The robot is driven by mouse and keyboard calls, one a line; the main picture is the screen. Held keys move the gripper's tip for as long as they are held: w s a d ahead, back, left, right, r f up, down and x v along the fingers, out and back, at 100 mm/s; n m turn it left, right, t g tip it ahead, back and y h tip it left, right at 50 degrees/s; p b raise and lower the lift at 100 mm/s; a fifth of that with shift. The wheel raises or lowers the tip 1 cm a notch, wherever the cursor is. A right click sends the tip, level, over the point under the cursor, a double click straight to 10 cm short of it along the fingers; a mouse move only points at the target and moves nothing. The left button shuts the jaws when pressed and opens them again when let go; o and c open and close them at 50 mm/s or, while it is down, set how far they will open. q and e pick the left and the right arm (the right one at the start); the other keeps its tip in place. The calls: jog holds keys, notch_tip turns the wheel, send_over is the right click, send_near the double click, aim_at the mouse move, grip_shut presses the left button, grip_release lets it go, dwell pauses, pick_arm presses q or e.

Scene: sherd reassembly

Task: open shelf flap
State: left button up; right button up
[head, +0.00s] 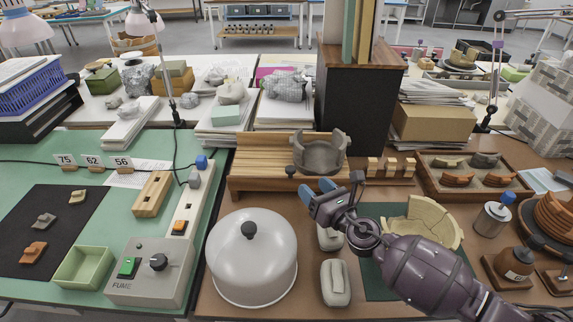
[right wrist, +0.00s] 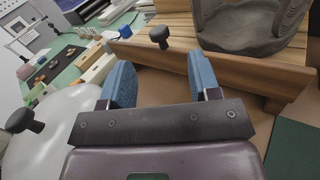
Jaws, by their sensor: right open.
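The slatted wooden shelf (head: 262,152) stands at the middle of the bench with a grey broken pot (head: 320,156) on it. Its front board, the flap (right wrist: 225,70), is upright along the front edge and looks closed. A black knob (head: 291,171) sits at the flap's top edge; it also shows in the right wrist view (right wrist: 159,36). My right gripper (head: 317,191) is open and empty, its blue fingers just in front of the flap, to the right of and below the knob in the head view. In the wrist view the knob appears beyond the gap between the fingers, apart from them. My left gripper is out of view.
A white dome with a black knob (head: 251,262) stands front left of the shelf. Padded rests (head: 336,283) lie below my right arm. A pale broken bowl (head: 421,222) is on a green mat to the right. A dark cabinet (head: 357,110) stands behind.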

aim_at(294, 172)
jog(key=w+a+n, duration=0.1)
jog(key=w+a, duration=0.1)
jog(key=w+a+b, duration=0.1)
jog(key=w+a, duration=0.1)
jog(key=w, duration=0.1)
jog(key=w+a+n+g+b, duration=0.1)
jog(key=w+a, duration=0.1)
jog(key=w, duration=0.1)
jog(key=shift+w+a+f+n+y, duration=0.1)
jog(key=shift+a+f+n+y, duration=0.1)
jog(key=shift+f+n+y, duration=0.15)
jog(key=shift+w+a+r, duration=0.15)
jog(key=shift+w+a, duration=0.2)
jog(key=shift+w, duration=0.15)
jog(key=shift+w+a+r, duration=0.1)
grip_shut()
